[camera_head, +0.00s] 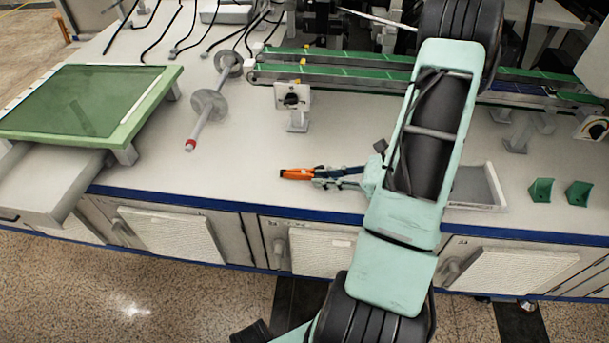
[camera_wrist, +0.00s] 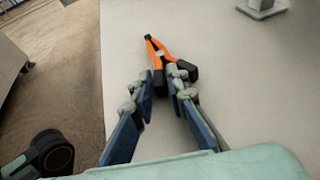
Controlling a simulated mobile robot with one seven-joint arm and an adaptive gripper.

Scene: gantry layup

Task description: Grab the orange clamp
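The orange clamp (camera_head: 297,174) lies on the white worktop near its blue front edge, with its orange jaws pointing left in the head view. In the wrist view the clamp (camera_wrist: 157,52) has orange jaws, a dark tip and black handles. My gripper (camera_head: 334,177) reaches it from the right, low over the worktop. In the wrist view my gripper's fingertips (camera_wrist: 161,77) are drawn in close on both sides of one black handle, with little gap visible. Fingers partly hide the handles.
A green-topped panel (camera_head: 85,100) and an open drawer (camera_head: 45,180) are at left. A rod with grey discs (camera_head: 209,104) lies behind. Green rails (camera_head: 340,70) run along the back. A shallow tray (camera_head: 476,187) and two green brackets (camera_head: 541,189) are right. Worktop left of the clamp is clear.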

